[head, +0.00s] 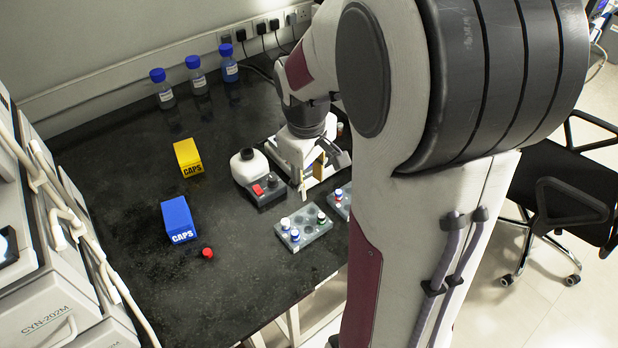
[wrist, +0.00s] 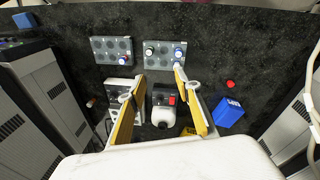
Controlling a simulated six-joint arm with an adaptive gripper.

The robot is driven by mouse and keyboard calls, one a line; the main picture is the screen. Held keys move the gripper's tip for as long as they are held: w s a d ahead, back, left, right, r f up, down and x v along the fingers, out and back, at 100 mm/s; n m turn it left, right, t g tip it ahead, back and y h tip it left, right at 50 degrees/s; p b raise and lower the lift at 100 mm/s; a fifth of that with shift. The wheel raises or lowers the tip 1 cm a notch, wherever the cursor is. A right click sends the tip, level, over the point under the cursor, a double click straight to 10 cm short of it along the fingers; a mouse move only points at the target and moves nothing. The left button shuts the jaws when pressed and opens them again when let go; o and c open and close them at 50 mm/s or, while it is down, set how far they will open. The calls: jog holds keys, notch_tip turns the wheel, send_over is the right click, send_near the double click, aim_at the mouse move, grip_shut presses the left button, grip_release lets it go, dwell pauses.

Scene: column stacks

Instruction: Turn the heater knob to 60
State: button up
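A small dark device with a red switch (head: 258,189) and a white rounded body behind it stands near the middle of the bench in the head view. A dark knob (head: 272,180) sits beside the switch. I take this device to be the heater; its dial marks are too small to read. In the wrist view the dark panel (wrist: 161,91) and red switch (wrist: 172,100) lie between my fingers. My gripper (wrist: 158,80) is open with its yellow fingers apart and nothing between them. In the head view my gripper (head: 312,181) is right of the device, apart from the knob.
A second white device (wrist: 116,86) stands beside the heater. Grey racks (head: 304,238) (wrist: 113,41) with capped vials are close in front. A blue box (head: 178,218), yellow box (head: 188,158) and red cap (head: 208,253) are to the left. Blue-capped bottles (head: 198,83) line the back.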

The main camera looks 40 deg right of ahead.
jog(key=shift+d, duration=0.1)
dwell(0.3)
jog(key=w+d+f+m+y, duration=0.1)
jog(key=w+d+f+m, duration=0.15)
jog(key=d+f, duration=0.3)
jog(key=w+d+f+m+y, duration=0.1)
jog(key=w+d+f, duration=0.25)
jog(key=d, duration=0.35)
jog(key=w+d+n+t, duration=0.2)
jog(key=w+d+t, duration=0.1)
jog(key=w+d, duration=0.4)
jog(key=shift+w+r, duration=0.3)
jog(key=shift+w, duration=0.55)
jog(key=shift+f+n, duration=0.1)
jog(key=shift+n, duration=0.15)
jog(key=shift+x, duration=3.85)
